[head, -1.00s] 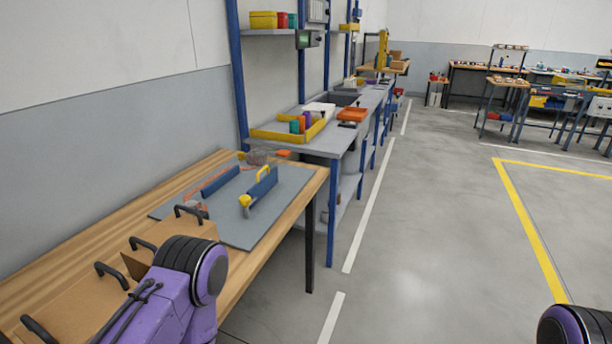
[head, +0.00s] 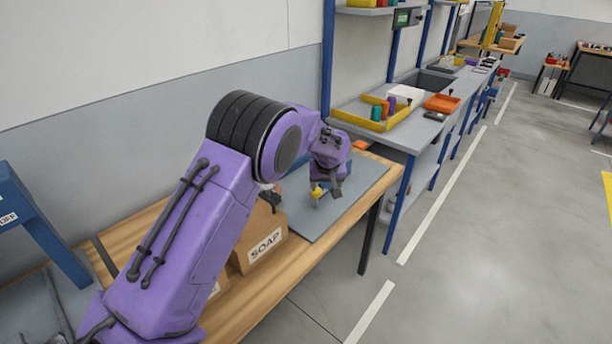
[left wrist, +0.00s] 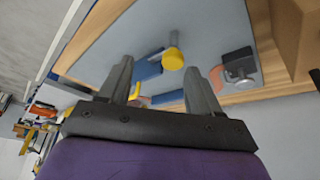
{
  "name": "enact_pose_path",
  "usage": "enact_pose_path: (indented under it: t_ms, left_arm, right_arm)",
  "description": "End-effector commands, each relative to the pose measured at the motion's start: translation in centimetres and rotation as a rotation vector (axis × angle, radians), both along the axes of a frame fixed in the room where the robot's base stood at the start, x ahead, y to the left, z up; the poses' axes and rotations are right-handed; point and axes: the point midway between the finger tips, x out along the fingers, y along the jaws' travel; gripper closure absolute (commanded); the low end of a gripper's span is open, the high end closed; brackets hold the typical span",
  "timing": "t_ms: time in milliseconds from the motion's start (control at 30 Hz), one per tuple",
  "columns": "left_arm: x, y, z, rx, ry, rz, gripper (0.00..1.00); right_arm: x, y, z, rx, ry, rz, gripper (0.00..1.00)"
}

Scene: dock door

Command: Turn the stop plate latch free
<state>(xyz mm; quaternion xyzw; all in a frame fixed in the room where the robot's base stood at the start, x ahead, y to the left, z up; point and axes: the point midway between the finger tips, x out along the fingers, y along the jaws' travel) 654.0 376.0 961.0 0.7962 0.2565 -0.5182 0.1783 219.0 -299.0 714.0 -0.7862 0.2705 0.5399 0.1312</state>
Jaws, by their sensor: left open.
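The yellow latch knob (head: 318,192) shows just below my left gripper (head: 325,184) in the head view. In the left wrist view the round yellow knob (left wrist: 173,58) has a pale stem and sits by a blue plate (left wrist: 147,69). My left gripper (left wrist: 160,84) is open there, and the knob appears between and beyond its two fingertips. I cannot tell whether they touch it. A yellow handle (left wrist: 133,91) shows farther off, partly behind a finger. In the head view my arm hides most of the fixture. My right gripper is out of view.
The grey board (head: 349,197) lies on a wooden bench (head: 282,262). A cardboard box labelled SOAP (head: 262,243) stands on the near side, partly behind my arm. Behind is a shelf bench with a yellow tray (head: 366,123) and orange tray (head: 441,103).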

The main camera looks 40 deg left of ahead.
Motion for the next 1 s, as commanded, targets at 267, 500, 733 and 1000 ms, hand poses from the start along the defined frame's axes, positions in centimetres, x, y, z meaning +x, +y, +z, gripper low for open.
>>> enact_pose_path:
  t_ms: [267,500,733,1000]
  left_arm:
    - [0.7,2.6,1.9,-0.003,0.030,0.074,0.36]
    - [2.2,4.1,-3.2,-0.001,0.028,0.074,0.36]
    - [3.1,4.7,-5.8,0.000,0.026,0.072,0.36]
    - [3.1,4.7,-6.1,-0.001,0.026,0.071,0.36]
  right_arm:
    - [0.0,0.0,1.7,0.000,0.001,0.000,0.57]
    - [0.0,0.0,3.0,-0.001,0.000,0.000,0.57]
    - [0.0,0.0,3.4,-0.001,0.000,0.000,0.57]
    - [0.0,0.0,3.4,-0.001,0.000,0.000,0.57]
